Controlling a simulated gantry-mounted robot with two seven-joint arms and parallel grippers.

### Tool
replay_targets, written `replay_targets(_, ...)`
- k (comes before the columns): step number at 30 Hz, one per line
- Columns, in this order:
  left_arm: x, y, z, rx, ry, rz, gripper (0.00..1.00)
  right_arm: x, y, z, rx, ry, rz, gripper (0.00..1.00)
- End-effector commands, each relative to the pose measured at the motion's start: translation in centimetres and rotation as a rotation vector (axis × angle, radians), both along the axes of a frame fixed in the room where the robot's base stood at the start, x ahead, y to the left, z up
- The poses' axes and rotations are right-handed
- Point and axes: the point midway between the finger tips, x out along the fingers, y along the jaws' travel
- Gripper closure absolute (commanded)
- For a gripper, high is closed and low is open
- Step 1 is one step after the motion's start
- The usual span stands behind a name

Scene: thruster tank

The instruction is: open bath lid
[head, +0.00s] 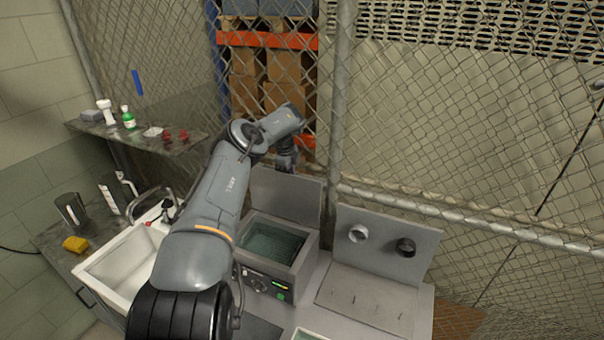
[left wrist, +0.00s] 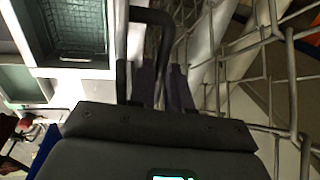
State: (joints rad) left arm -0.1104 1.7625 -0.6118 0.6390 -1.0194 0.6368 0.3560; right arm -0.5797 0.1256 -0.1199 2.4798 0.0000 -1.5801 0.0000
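The bath (head: 270,243) is a grey box with a dark, water-filled basin and a lit front panel; part of it also shows at the top left of the left wrist view (left wrist: 80,64). Its flat grey lid (head: 286,196) stands nearly upright at the bath's back edge, so the basin is uncovered. My left gripper (head: 287,160) is at the top of the lid. In the left wrist view, its two dark fingers (left wrist: 163,85) lie close on either side of one leg of a dark, bent handle (left wrist: 152,15). Contact is partly hidden. My right gripper is out of view.
A wire fence (head: 470,170) stands close behind the lid and counter. To the right is a grey panel (head: 385,243) with two round fittings. A white sink (head: 125,260) and a shelf (head: 135,130) with small items are at left.

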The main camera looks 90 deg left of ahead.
Motion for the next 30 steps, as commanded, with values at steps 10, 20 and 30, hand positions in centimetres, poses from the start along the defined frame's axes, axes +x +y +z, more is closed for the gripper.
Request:
replay_targets(10,-0.1,0.0,0.0,0.001,0.002,0.002,0.62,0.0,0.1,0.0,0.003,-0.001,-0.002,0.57)
replay_targets(20,0.0,-0.1,1.2,0.003,-0.001,0.001,0.62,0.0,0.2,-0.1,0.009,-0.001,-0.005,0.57)
replay_targets(30,-0.6,-1.0,6.3,0.004,0.002,0.001,0.62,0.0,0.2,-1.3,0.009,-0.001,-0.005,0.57)
